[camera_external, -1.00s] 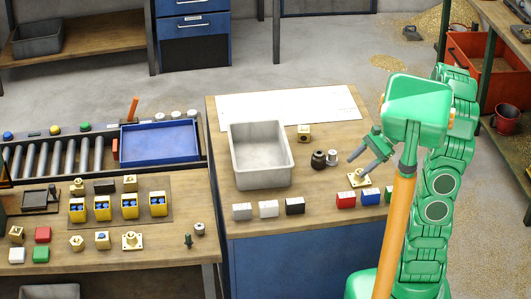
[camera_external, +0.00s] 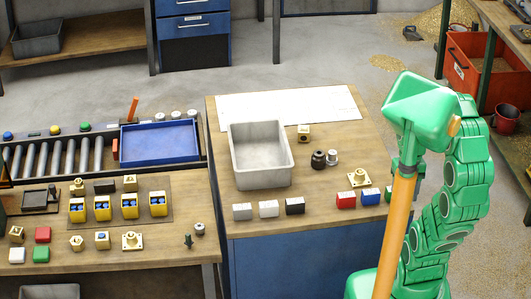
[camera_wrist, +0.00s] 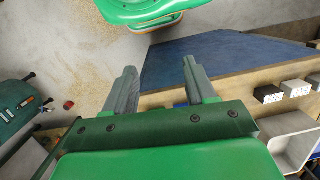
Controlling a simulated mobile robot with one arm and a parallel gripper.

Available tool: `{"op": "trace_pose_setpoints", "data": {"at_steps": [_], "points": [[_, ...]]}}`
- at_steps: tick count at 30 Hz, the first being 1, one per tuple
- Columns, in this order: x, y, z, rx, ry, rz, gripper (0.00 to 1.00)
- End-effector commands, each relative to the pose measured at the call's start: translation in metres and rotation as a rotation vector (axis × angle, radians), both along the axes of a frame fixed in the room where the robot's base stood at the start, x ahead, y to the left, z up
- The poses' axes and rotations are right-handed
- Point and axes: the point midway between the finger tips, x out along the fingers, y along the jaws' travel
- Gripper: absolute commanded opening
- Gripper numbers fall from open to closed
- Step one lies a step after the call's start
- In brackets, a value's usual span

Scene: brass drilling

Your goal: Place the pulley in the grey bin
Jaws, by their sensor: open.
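The grey bin (camera_external: 233,166) stands empty on the right bench in the external view. Part of it also shows at the lower right of the wrist view (camera_wrist: 275,135). Right of the bin are a dark stepped round part (camera_external: 318,160) and a silver round part (camera_external: 332,158), close together. I cannot tell for sure which one is the pulley. My gripper (camera_wrist: 162,78) is open and empty in the wrist view, its fingers apart. In the external view it is beyond the bench's right side, partly hidden by my arm.
A brass flanged part (camera_external: 358,178) lies near the bench's right end. White, black, red and blue blocks line the front edge, including a black block (camera_external: 295,206). A brass block (camera_external: 304,133) lies behind. A white sheet (camera_external: 320,105) covers the back. The left bench is crowded.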

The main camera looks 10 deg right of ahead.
Motion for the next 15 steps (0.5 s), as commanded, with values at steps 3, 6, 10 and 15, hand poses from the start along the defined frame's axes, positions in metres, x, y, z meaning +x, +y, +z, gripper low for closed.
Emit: {"op": "trace_pose_setpoints", "data": {"at_steps": [3,6,10,15], "points": [[-0.0069,-0.0099,0.0047,-0.037,-0.025,0.035,0.56],[-0.0094,-0.0133,0.0057,-0.050,-0.030,0.050,0.71],[-0.0098,-0.0139,0.0058,-0.053,-0.030,0.053,0.71],[-0.0098,-0.0137,0.0055,-0.052,-0.029,0.052,0.71]]}}
